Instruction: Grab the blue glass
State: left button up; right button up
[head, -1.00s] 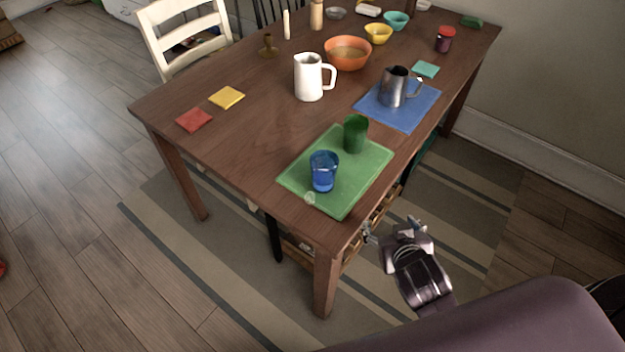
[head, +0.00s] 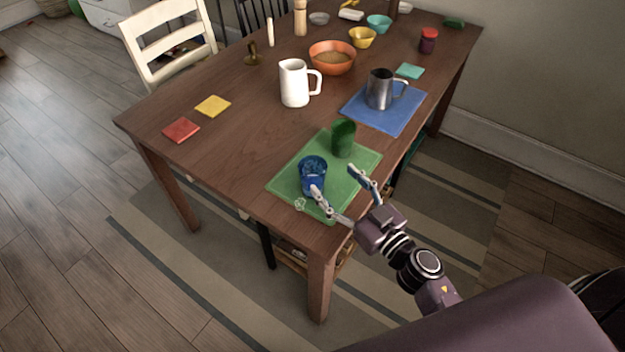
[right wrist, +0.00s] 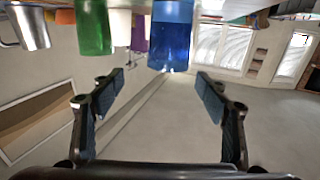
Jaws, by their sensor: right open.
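The blue glass (head: 312,172) stands upright on the green placemat (head: 283,184) at the table's near corner. A green glass (head: 343,138) stands just behind it on the same mat. My right gripper (head: 334,180) is open at the table's near edge, its fingers reaching over the mat. One fingertip overlaps the lower right of the blue glass; I cannot tell whether it touches. In the right wrist view the blue glass (right wrist: 171,38) is ahead, between the open fingers but beyond their tips, with nothing between the fingers. The green glass (right wrist: 94,28) is to its left. My left gripper is not in view.
A steel pitcher (head: 379,90) stands on a blue placemat (head: 405,117) behind the green one. A white pitcher (head: 294,84) and an orange bowl (head: 332,58) are farther back.

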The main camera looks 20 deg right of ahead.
aim_at(305, 162)
jog(key=shift+a+f+y, duration=0.15)
jog(key=shift+a+y, duration=0.15)
jog(key=shift+a, duration=0.05)
jog(key=shift+w+a+n, duration=0.15)
jog(key=shift+w+n, duration=0.05)
jog(key=shift+n, duration=0.1)
jog(key=x, duration=0.4)
jog(key=f+x, duration=0.1)
jog(key=x, duration=0.2)
jog(key=shift+w+a+f, duration=0.1)
jog(key=shift+a, duration=0.1)
jog(key=c, duration=1.5)
